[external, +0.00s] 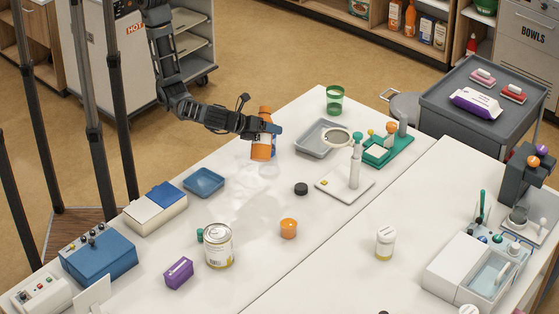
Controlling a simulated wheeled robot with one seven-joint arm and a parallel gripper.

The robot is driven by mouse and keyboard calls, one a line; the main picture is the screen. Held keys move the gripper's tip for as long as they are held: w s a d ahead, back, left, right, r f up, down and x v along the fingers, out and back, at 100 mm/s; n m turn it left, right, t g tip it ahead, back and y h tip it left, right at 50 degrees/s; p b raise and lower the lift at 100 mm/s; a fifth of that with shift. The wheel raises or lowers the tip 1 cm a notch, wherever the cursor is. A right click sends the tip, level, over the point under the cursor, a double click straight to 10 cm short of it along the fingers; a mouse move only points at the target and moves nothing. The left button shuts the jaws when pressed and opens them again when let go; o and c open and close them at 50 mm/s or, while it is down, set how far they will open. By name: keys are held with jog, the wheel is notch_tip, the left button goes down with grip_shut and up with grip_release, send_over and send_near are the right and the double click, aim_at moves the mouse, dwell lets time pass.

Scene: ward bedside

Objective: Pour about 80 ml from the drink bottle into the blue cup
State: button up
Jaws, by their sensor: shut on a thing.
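My gripper (266,129) is shut on an orange drink bottle (262,151) and holds it over the far left part of the white table. The bottle looks near upright. Its top shows above the fingers and its lower body below them. A patch of blue shows at the bottle's right side; I cannot tell whether it is a label or a blue cup behind the bottle. No blue cup shows clearly elsewhere. A small dark round lid (301,188) lies on the table, to the right of and nearer than the bottle.
A grey tray (309,150), a green cup (335,92) and a white stand with a ring (354,170) are right of the bottle. Nearer are a blue dish (204,182), an orange cup (288,229) and a large can (219,247). The table between is mostly clear.

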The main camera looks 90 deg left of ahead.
aim_at(267, 140)
jog(key=shift+d+f+n+h, duration=0.3)
jog(key=shift+f+h, duration=0.1)
jog(key=shift+h, duration=0.1)
jog(key=shift+n+g+h, duration=0.3)
jog(key=shift+h, duration=0.4)
jog(key=f+b, duration=0.5)
jog(key=b, duration=0.1)
jog(key=shift+d+f, duration=0.2)
jog(key=shift+d+r+b, duration=0.1)
jog(key=shift+r+b, duration=0.15)
jog(key=shift+b, duration=0.45)
jog(key=shift+s+d+n+h+b, duration=0.1)
jog(key=shift+n+h+b, duration=0.35)
jog(key=shift+b, duration=0.2)
jog(key=shift+r+g+h+p, duration=0.25)
jog(key=shift+r+g+p, duration=0.05)
jog(key=shift+r+p, duration=0.45)
jog(key=shift+a+r+p, duration=0.25)
jog(key=shift+a+p, duration=0.05)
jog(key=shift+p, duration=0.2)
jog(key=shift+a+n+h+p, duration=0.15)
jog(key=shift+n+h+p, duration=0.15)
jog(key=shift+h, duration=0.2)
jog(key=shift+r, duration=0.1)
jog(key=shift+r+n+h+p, duration=0.4)
jog(key=shift+h+p, duration=0.1)
jog(key=shift+p, duration=0.25)
